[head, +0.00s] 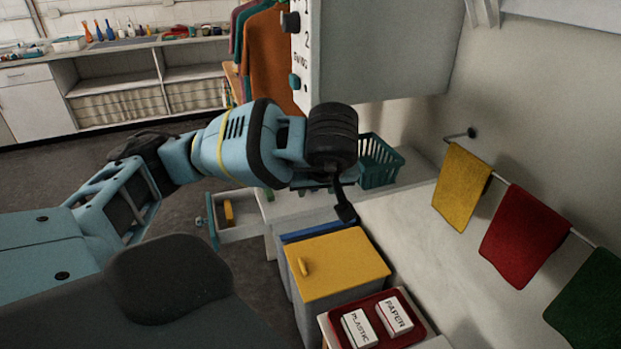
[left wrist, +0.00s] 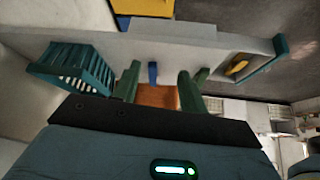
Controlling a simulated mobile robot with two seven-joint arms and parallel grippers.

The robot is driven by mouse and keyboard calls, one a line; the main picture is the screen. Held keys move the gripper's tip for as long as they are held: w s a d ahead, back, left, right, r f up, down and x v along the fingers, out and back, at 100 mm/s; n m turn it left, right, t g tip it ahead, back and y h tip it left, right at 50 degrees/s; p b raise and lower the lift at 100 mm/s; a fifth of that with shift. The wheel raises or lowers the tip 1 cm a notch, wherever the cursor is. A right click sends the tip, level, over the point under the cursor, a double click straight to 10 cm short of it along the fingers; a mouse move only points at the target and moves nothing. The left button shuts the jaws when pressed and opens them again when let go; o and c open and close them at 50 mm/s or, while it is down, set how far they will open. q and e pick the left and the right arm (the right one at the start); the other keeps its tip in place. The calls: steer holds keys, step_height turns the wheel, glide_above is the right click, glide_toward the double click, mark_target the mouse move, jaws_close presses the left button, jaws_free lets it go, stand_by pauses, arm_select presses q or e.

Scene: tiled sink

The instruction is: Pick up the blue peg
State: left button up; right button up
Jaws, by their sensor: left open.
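The blue peg (left wrist: 152,72) stands small and upright in the left wrist view, on the pale counter. An orange piece (left wrist: 158,97) lies nearer the camera, below it in the picture. My left gripper (left wrist: 159,69) is open and empty, with the peg seen between its two dark green fingers and apart from them. A smaller green peg (left wrist: 203,74) shows beside the right-hand finger. In the head view my left gripper (head: 338,198) hangs over the counter by the teal basket, and my arm hides the blue peg. My right gripper is in neither view.
The teal basket (head: 378,162) is close beside the gripper. An open drawer (head: 235,222) holds a yellow item. A yellow-lidded bin (head: 338,265) and a red tray (head: 378,318) stand nearer. A wall cabinet (head: 380,50) is above; towels (head: 522,232) hang right.

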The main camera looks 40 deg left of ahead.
arm_select(q)
steer(key=w+a, duration=0.1)
steer(key=w+a+b, duration=0.1)
steer(key=w+a, duration=0.1)
steer(key=shift+a+f, duration=0.3)
steer(key=shift+f, duration=0.05)
steer(key=shift+w+a+r, duration=0.3)
steer(key=shift+w+a, duration=0.25)
steer(key=shift+a, duration=0.2)
steer(key=shift+w+a, duration=0.25)
steer(key=shift+a, duration=0.15)
steer(key=shift+b+x, duration=0.3)
steer(key=shift+x, duration=2.4)
steer(key=shift+w+a+r, duration=0.15)
jaws_close()
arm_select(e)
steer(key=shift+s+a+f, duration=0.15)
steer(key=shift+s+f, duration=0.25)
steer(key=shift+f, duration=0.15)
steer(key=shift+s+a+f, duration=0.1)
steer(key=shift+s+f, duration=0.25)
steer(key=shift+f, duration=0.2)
